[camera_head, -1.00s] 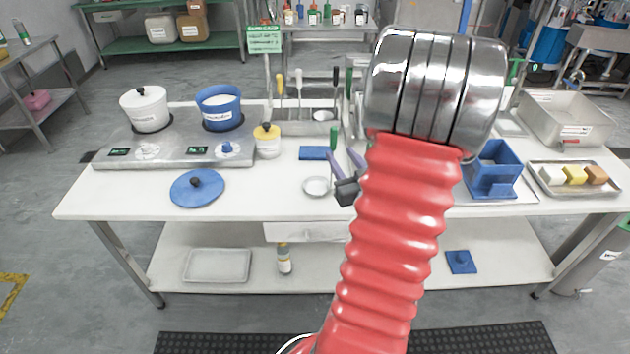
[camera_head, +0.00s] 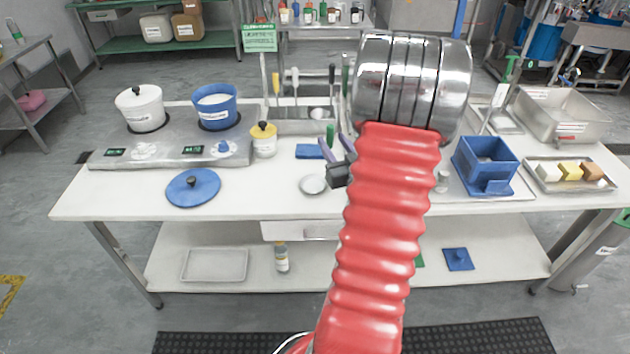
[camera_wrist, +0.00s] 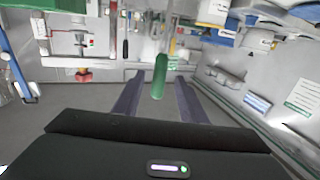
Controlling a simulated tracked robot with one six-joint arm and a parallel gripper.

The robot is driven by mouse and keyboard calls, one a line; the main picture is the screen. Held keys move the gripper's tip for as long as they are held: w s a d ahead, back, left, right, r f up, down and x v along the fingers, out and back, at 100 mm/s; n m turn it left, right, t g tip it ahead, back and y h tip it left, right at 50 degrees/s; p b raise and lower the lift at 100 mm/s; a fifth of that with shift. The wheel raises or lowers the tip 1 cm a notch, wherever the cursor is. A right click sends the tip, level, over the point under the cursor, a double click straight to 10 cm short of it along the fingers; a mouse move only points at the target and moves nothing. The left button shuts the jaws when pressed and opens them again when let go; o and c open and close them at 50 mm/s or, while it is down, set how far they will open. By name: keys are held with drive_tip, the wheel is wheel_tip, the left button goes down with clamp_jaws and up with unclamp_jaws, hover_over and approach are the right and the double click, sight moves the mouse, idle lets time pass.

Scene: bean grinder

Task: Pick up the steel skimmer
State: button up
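My gripper (camera_head: 336,149) is above the worktable, right of its middle, with its two purple fingers spread and pointing away from the body camera. In the wrist view the open fingers (camera_wrist: 158,80) have a green handle (camera_wrist: 159,77) in the gap between them. It does not visibly touch either finger. The green handle (camera_head: 330,134) also shows in the body camera view, just beyond the fingertips. Which tool is the steel skimmer I cannot tell for certain; the head of the green-handled tool is not clear. My arm hides part of the table.
A utensil tray (camera_head: 290,127) with several upright tools stands at the back. A small round dish (camera_head: 313,185) and a blue pad (camera_head: 309,151) lie left of my gripper. A yellow-lidded jar (camera_head: 263,140) is further left. A blue box (camera_head: 485,164) stands to the right.

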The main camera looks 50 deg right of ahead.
drive_tip(key=shift+x, duration=1.1)
drive_tip(key=shift+w+d, duration=0.1)
drive_tip(key=x, duration=0.5)
drive_tip(key=shift+r, duration=0.2)
drive_tip(key=shift+c, duration=0.4)
clamp_jaws()
